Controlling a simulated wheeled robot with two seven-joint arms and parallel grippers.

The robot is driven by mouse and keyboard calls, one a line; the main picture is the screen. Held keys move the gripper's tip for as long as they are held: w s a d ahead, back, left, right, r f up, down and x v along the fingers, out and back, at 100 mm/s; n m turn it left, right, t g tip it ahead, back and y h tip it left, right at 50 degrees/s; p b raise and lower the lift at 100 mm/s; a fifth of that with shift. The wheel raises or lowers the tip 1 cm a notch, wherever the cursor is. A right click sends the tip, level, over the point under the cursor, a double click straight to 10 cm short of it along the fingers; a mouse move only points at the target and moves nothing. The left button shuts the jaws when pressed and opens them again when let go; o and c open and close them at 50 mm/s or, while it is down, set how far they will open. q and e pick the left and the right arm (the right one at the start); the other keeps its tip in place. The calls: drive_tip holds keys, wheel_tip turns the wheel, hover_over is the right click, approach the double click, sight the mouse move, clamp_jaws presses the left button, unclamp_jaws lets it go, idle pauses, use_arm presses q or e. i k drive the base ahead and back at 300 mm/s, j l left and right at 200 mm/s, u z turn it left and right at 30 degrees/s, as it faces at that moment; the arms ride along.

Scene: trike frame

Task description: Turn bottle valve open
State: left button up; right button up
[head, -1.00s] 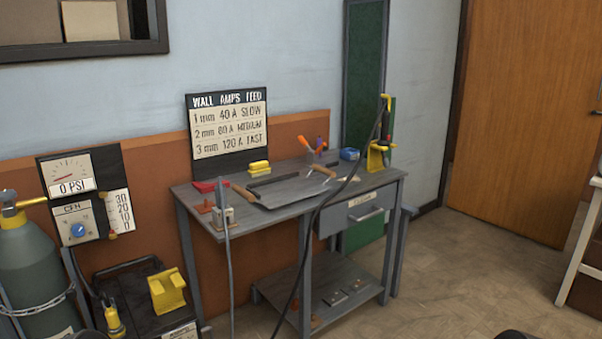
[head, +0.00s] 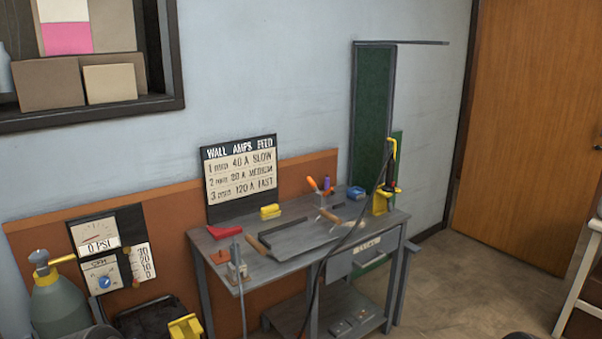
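The green gas bottle (head: 62,304) stands at the lower left in the head view, its lower part cut off by the frame. Its valve (head: 40,259) sits on top, a grey knob over a yellow fitting with a yellow arm reaching right. The pressure gauge (head: 97,237) on the wall panel right of the bottle reads 0 PSI. Below it is a flow dial with a blue knob (head: 104,282). Neither of my grippers shows in the view.
A grey workbench (head: 290,262) stands along the wall with tools, a red piece and yellow blocks. A settings sign (head: 240,180) stands behind it. A dark cart with a yellow block (head: 185,327) sits right of the bottle. Floor (head: 450,290) is open at right.

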sight(39, 256)
drive_tip(key=u, duration=1.5)
drive_tip(key=i+j+z, duration=0.1)
drive_tip(key=i+z, duration=0.15)
drive_tip(key=i, duration=0.2)
drive_tip(key=i+j+z, duration=0.25)
drive_tip(key=i, duration=0.2)
drive_tip(key=i+j+z, duration=0.2)
drive_tip(key=i, duration=0.2)
